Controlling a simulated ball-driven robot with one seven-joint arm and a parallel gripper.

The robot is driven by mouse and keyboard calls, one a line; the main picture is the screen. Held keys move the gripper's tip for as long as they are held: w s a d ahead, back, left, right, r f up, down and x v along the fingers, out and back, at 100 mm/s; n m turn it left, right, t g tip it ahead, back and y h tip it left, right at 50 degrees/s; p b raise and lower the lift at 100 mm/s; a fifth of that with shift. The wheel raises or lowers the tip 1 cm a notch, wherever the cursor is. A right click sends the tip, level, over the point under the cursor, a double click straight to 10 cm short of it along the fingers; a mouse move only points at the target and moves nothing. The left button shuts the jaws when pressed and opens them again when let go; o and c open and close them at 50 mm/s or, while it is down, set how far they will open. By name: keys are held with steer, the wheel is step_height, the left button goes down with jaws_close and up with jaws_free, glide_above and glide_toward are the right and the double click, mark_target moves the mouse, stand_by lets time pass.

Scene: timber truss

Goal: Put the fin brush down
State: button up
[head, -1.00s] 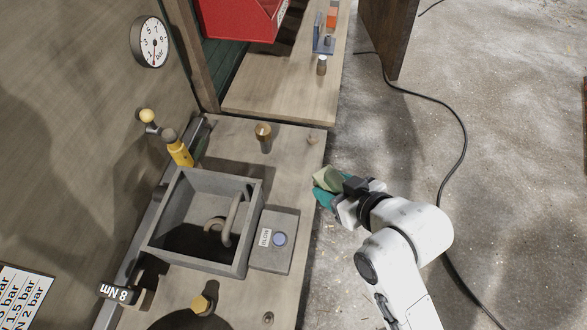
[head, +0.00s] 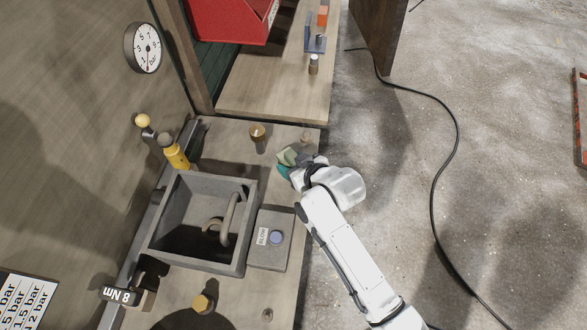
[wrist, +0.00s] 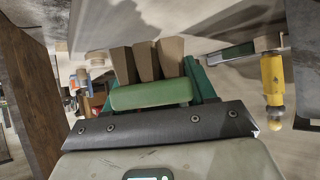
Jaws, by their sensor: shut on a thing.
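The fin brush (head: 287,156) is pale green in the head view. In the wrist view it shows as a green block (wrist: 150,94) with brown tufts behind it. My gripper (head: 290,165) is shut on the brush, with teal fingers at its sides in the wrist view. It holds the brush over the right edge of the wooden bench (head: 225,132), to the right of a brass fitting (head: 257,134). I cannot tell whether the brush touches the bench top.
A grey basin (head: 160,222) with a bent pipe and a grey button box (head: 268,252) stand nearer on the bench. A yellow-handled tool (head: 176,155) is at the back left. A small knob (head: 306,137) sits near the bench edge. A black cable (head: 455,150) crosses the floor.

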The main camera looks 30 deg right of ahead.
steer(key=shift+f, duration=1.45)
steer(key=shift+f+b, duration=0.3)
steer(key=shift+f, duration=0.1)
steer(key=shift+f, duration=0.2)
steer(key=o, duration=1.4)
steer(key=shift+s+f, duration=0.1)
steer(key=shift+s, duration=0.05)
